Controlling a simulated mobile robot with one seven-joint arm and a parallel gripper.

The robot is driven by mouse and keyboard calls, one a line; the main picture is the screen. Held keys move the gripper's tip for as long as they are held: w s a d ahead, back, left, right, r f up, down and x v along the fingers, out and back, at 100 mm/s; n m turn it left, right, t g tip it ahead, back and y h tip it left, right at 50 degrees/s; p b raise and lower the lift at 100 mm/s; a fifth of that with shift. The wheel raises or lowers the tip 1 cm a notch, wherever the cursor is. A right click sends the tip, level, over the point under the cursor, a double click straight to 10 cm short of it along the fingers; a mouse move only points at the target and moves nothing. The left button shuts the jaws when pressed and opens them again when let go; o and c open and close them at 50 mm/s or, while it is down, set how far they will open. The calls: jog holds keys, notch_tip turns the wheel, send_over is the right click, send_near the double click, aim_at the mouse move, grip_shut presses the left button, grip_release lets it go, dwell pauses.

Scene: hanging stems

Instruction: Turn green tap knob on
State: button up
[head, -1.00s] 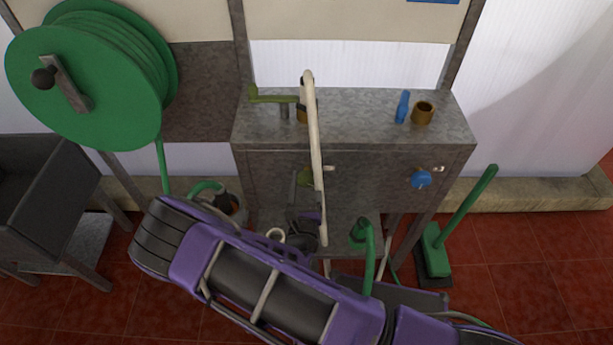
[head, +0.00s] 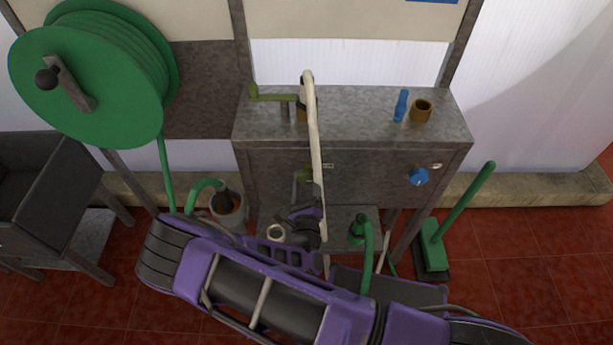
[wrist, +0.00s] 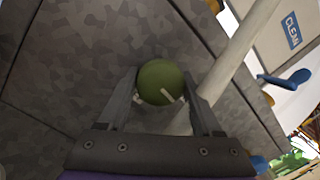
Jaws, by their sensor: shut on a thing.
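The green tap knob (wrist: 160,80) is round, with a pale mark slanting across its lower right part in the wrist view. It is on the front of the grey metal cabinet (head: 370,170). My gripper (wrist: 163,98) has one finger on each side of the knob and is shut on it. In the head view the knob (head: 301,174) is small and partly hidden by the pale pole and my gripper. The pale pole (head: 316,140) stands just to the right of the knob and close to my gripper.
A blue knob (head: 419,177) is on the cabinet's front at right. A green-handled lever (head: 270,97), a blue bottle (head: 401,106) and a brown cup (head: 421,111) are on top. A green hose reel (head: 85,75) is at left, a green broom (head: 450,225) at right.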

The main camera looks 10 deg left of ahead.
jog(key=shift+d, duration=0.15)
jog(key=o, duration=1.3)
jog(key=shift+o, duration=0.2)
jog(key=v, duration=1.7)
jog(key=shift+s, duration=0.25)
